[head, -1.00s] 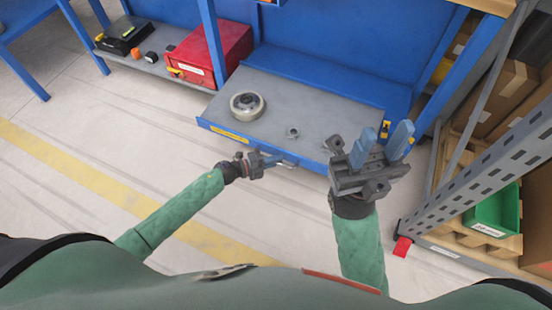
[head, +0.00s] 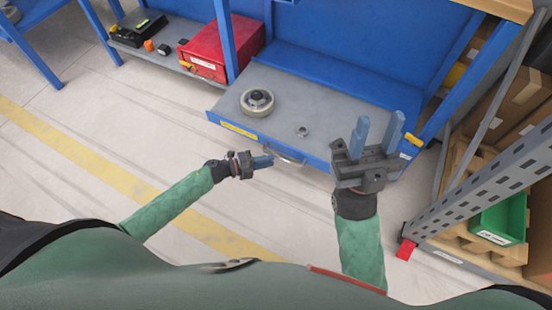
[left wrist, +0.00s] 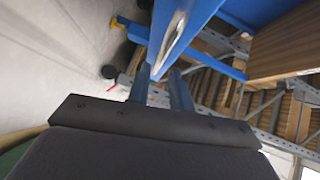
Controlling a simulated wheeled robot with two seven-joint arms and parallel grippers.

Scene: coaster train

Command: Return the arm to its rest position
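My left gripper (head: 264,161) is out in front of the blue workbench (head: 330,150), near the handle (head: 290,158) on its front. Its two blue fingers look close together in the head view, but the left wrist view shows a gap between them (left wrist: 160,90) with nothing held. My right gripper (head: 375,135) stands over the right front part of the bench with its blue fingers pointing up and apart, empty. It hides part of the bench's front right corner.
A round wheel (head: 257,102) and a small nut (head: 303,131) lie on the grey bench top. A red box (head: 213,52) stands further left. A metal shelf rack (head: 490,175) with a green bin (head: 500,215) is close on the right. Floor is clear on the left.

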